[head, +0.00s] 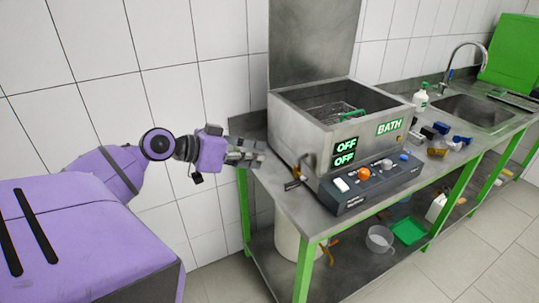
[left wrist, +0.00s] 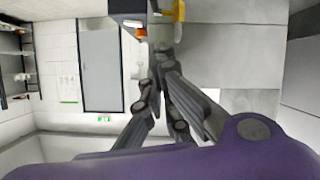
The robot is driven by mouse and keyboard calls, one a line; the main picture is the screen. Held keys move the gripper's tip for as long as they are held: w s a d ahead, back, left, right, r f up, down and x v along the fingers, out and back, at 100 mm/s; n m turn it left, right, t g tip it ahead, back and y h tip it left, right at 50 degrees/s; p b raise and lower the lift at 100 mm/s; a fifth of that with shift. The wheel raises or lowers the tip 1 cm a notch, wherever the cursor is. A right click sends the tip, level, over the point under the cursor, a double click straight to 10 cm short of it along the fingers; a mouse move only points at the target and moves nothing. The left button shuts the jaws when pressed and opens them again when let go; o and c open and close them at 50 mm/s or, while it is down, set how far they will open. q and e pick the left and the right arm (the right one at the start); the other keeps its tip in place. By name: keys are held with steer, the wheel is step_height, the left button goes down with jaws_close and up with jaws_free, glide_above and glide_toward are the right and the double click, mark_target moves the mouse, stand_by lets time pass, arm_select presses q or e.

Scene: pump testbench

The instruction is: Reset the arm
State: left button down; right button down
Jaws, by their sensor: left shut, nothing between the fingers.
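My left gripper (head: 258,153) is at the end of the purple left arm, beside the left end of the bench and left of the metal bath. Its fingers are shut with nothing between them. They also show in the left wrist view (left wrist: 165,52), closed together at the tips. The metal bath (head: 315,125) stands on the bench with its lid up and a wire basket (head: 338,113) inside. My right gripper does not show in either view.
The control box (head: 368,182) with knobs sits in front of the bath, under two OFF displays (head: 345,151). A brass-coloured valve handle (head: 293,184) sticks out near the gripper. A bottle (head: 420,98) and sink (head: 475,110) are right. The green-legged bench (head: 300,210) edge is close.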

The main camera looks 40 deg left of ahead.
arm_select(q)
steer(key=shift+s+a+r, duration=0.1)
steer(key=shift+s+a, duration=0.15)
steer(key=shift+s, duration=0.1)
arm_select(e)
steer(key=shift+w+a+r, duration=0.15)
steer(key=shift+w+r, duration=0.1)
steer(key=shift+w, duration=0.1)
